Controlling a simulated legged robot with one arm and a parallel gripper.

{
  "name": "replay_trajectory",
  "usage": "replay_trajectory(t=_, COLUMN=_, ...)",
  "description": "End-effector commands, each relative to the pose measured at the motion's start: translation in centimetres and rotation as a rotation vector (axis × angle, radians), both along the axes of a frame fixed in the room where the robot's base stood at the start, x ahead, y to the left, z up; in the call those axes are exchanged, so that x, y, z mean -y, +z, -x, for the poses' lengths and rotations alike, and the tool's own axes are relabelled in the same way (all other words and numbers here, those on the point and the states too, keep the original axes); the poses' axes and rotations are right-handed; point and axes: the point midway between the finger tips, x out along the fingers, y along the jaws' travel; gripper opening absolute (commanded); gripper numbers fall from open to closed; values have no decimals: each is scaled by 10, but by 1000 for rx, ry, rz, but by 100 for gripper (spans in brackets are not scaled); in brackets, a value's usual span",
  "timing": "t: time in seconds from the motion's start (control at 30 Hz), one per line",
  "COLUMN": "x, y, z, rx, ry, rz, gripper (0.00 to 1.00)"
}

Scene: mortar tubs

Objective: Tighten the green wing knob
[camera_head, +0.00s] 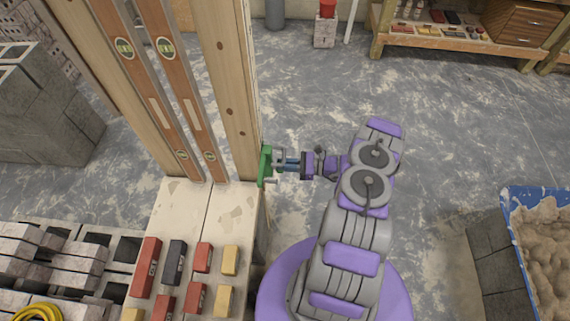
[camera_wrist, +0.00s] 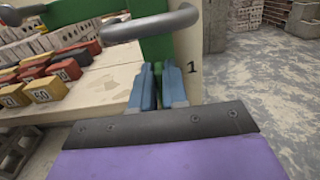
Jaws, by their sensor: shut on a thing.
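A green clamp body (camera_head: 265,166) sits at the lower edge of the wooden post in the head view. In the wrist view it is an upright green plate (camera_wrist: 155,45) with a curved grey metal bar (camera_wrist: 150,22) across its front. My gripper (camera_head: 279,163) reaches it from the right. Its blue fingers (camera_wrist: 158,72) are closed together, with a thin strip of the green wing knob (camera_wrist: 158,69) showing between them. The fingers hide most of the knob, so its turn angle cannot be told.
Red, yellow and dark blocks (camera_head: 172,262) lie on the pale bench top (camera_head: 232,204) at left. Two spirit levels (camera_head: 167,47) lean by the post. A blue-rimmed mortar tub (camera_head: 513,227) stands at right. The floor behind my arm is clear.

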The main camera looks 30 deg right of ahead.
Motion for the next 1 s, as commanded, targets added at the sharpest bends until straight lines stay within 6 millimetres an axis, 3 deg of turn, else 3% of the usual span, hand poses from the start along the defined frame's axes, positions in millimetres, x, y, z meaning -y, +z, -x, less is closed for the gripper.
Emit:
replay_trajectory(t=0.37, x=3, y=-1, z=-6, rx=-130, ry=-1, rz=-89, gripper=0)
replay_trajectory(t=1.0, x=11, y=-7, z=-19, rx=-620, ry=-3, rz=-423, gripper=0)
